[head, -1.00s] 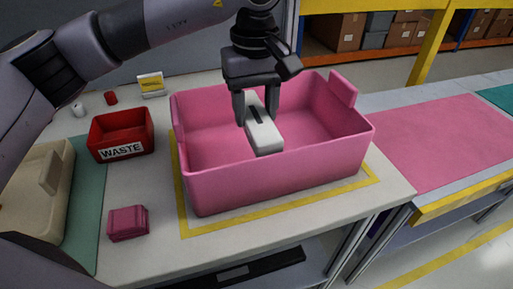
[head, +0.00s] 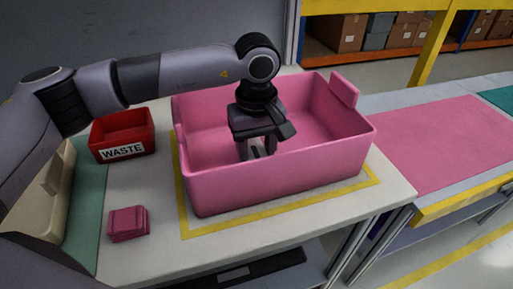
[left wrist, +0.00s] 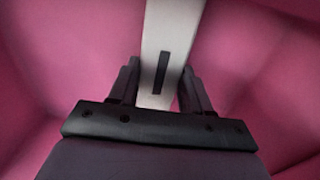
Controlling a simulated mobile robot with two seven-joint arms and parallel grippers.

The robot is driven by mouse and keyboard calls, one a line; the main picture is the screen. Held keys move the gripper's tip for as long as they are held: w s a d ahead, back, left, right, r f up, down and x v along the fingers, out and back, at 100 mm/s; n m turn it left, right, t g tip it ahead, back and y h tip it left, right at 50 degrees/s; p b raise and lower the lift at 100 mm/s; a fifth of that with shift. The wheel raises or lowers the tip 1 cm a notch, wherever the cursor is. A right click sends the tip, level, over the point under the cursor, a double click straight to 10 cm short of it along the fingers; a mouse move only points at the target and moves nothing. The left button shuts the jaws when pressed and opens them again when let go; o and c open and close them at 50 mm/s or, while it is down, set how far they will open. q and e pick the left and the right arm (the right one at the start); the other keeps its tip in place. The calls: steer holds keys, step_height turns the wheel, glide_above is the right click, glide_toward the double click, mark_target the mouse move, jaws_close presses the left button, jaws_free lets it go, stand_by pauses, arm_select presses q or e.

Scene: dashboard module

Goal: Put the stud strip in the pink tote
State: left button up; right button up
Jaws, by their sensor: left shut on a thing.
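The pink tote (head: 290,172) stands on the table inside a yellow outline. My left gripper (head: 256,150) is down inside the tote, shut on the white stud strip (head: 256,153), which has a dark slot on top. In the left wrist view the stud strip (left wrist: 168,45) runs between the two fingers of the gripper (left wrist: 158,88), with pink walls around it. The near wall of the tote hides the lower part of the strip in the head view, so I cannot tell whether it touches the floor. My right gripper is not in view.
A red waste bin (head: 122,136) stands left of the tote. A small dark pink block (head: 128,223) lies in front of the bin. A beige tote (head: 42,205) sits on a green mat at the far left. A pink mat (head: 445,142) lies on the bench to the right.

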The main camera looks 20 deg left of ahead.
mark_target(257, 154)
arm_select(q)
steer(key=o, duration=1.1)
steer(key=shift+f, duration=0.1)
step_height(257, 154, up, 12)
steer(key=shift+r, duration=0.2)
